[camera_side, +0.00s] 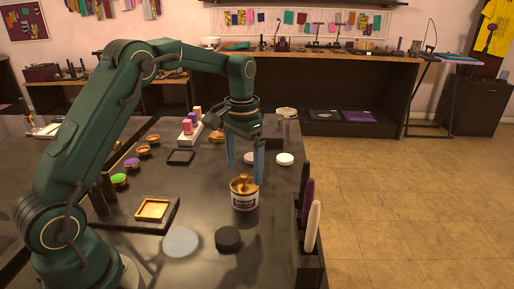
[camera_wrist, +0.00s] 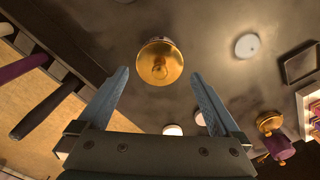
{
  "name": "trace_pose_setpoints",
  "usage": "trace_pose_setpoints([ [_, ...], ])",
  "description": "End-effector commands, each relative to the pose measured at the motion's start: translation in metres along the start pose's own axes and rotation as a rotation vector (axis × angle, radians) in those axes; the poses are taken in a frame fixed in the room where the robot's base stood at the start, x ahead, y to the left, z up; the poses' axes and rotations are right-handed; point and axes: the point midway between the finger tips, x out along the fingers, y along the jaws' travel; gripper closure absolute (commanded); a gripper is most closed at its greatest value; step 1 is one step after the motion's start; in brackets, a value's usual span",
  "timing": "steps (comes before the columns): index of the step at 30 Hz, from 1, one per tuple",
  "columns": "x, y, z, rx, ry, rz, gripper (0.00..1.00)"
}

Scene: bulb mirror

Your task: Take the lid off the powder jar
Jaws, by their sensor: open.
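The powder jar (camera_side: 245,203) stands upright on the dark table, with a white label and a gold lid (camera_side: 243,185) with a knob on top. The lid sits on the jar. In the wrist view the round gold lid (camera_wrist: 160,62) is seen from above and hides most of the jar. My gripper (camera_side: 245,172) is open and empty, its two blue-grey fingers pointing down at the jar. In the wrist view the lid lies between and just beyond the fingertips (camera_wrist: 160,74). I see no clear contact with it.
A rack with brush-like handles (camera_side: 312,225) stands right of the jar at the table edge. A black round puck (camera_side: 228,239) and a pale disc (camera_side: 181,242) lie in front. White discs (camera_side: 285,159) lie behind. A framed tray (camera_side: 152,209) is at left.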

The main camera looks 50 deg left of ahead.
Motion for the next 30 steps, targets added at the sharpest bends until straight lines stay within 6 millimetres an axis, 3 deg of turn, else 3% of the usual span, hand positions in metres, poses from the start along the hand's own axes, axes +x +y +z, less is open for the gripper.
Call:
trace_pose_setpoints([
  [6,0.025,0.0,0.001,0.001,-0.002,0.001,0.0],
  [16,0.031,0.0,0.001,0.001,0.0,0.0,0.0],
  [17,0.031,0.0,0.001,0.001,0.001,0.0,0.04],
  [21,0.031,0.0,0.0,0.001,0.001,0.0,0.57],
  [22,0.03,0.0,0.0,0.001,0.001,0.0,0.66],
  [30,0.03,0.0,0.0,0.001,0.001,0.0,0.67],
])
